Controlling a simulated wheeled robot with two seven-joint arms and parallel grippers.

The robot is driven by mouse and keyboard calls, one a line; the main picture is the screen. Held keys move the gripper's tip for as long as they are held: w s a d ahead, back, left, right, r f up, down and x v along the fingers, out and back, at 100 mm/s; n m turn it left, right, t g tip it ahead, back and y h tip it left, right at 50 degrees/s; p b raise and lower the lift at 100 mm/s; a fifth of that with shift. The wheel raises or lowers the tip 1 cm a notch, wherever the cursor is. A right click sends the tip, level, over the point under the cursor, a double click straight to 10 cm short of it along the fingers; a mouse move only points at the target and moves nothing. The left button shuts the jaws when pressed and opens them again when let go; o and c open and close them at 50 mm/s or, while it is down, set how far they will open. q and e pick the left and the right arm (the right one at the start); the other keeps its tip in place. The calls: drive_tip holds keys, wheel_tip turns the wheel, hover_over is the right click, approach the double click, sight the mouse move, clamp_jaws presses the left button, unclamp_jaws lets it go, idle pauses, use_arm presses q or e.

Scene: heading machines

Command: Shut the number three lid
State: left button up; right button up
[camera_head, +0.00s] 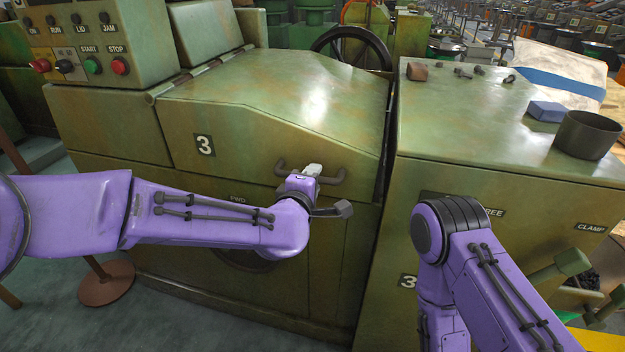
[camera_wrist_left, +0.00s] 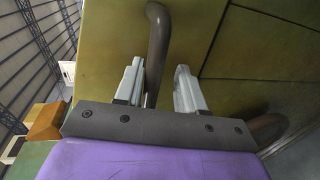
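The number three lid (camera_head: 270,100) is a worn green sloping cover marked with a 3 plate, hinged at its left edge. It lies down over the machine body, with its front face level with the panel below; I cannot tell whether it is fully seated. Its dark bar handle (camera_head: 333,179) is on the lower front. My left gripper (camera_head: 312,170) is at the handle. In the left wrist view its two pale fingers (camera_wrist_left: 160,88) stand apart, and the handle (camera_wrist_left: 157,45) runs down beside the left finger, partly hidden by the gripper. My right arm shows, but its gripper is out of view.
A control box (camera_head: 95,45) with buttons stands at upper left. A green bench (camera_head: 480,120) to the right carries a dark cup (camera_head: 587,135), a blue block (camera_head: 546,111) and small parts. A black handwheel (camera_head: 352,45) is behind the lid. A brown stand base (camera_head: 106,283) is on the floor.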

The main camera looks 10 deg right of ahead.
use_arm(q)
drive_tip(key=v, duration=1)
drive_tip(key=shift+s, duration=0.25)
drive_tip(key=shift+a, duration=0.1)
